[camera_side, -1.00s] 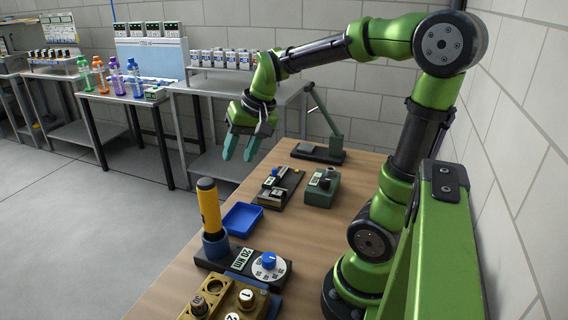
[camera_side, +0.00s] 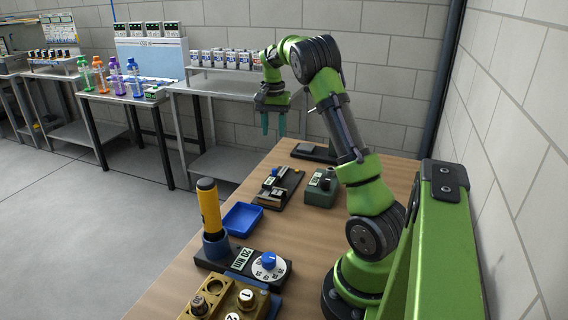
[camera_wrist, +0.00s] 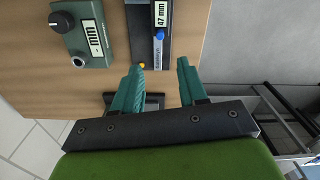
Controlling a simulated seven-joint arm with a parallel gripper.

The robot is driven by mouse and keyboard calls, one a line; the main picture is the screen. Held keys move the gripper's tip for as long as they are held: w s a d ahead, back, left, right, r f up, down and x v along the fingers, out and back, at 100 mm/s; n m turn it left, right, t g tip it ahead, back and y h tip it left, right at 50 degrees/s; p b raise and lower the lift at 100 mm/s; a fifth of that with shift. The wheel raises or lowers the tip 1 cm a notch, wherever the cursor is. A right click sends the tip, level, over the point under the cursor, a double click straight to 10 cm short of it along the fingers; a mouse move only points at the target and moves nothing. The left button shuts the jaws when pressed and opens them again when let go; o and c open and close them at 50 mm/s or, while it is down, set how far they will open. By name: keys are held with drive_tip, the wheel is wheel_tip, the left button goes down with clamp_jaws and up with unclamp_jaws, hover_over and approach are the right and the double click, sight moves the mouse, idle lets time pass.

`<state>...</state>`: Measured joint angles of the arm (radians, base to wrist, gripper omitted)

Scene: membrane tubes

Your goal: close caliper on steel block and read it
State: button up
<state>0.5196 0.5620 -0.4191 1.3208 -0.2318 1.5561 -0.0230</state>
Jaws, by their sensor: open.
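The caliper fixture (camera_side: 277,191) is a dark base with metal parts and a small 47 mm label on the table. In the wrist view its dark end (camera_wrist: 150,12) shows at the top, with the 47 mm label and a blue button. I cannot pick out the steel block from its jaws. A green readout box (camera_side: 320,188) stands right of it; in the wrist view this box (camera_wrist: 88,40) shows dashes and mm. My gripper (camera_side: 273,124) points down, open and empty, above and beyond the fixture toward the far table end. Its teal fingers (camera_wrist: 160,68) are apart.
A black stand (camera_side: 314,153) at the far end is partly behind my arm. Nearer are a blue tray (camera_side: 242,218), a yellow-handled tool (camera_side: 209,210), a 20 Nm dial unit (camera_side: 268,265) and a brass block (camera_side: 222,300). A grey bench (camera_side: 235,92) stands beyond the table.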

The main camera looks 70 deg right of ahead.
sight(274, 169)
wheel_tip(274, 169, down, 13)
drive_tip(key=shift+f, duration=0.2)
drive_tip(key=shift+c, duration=0.2)
clamp_jaws()
drive_tip(key=shift+a, duration=1.4)
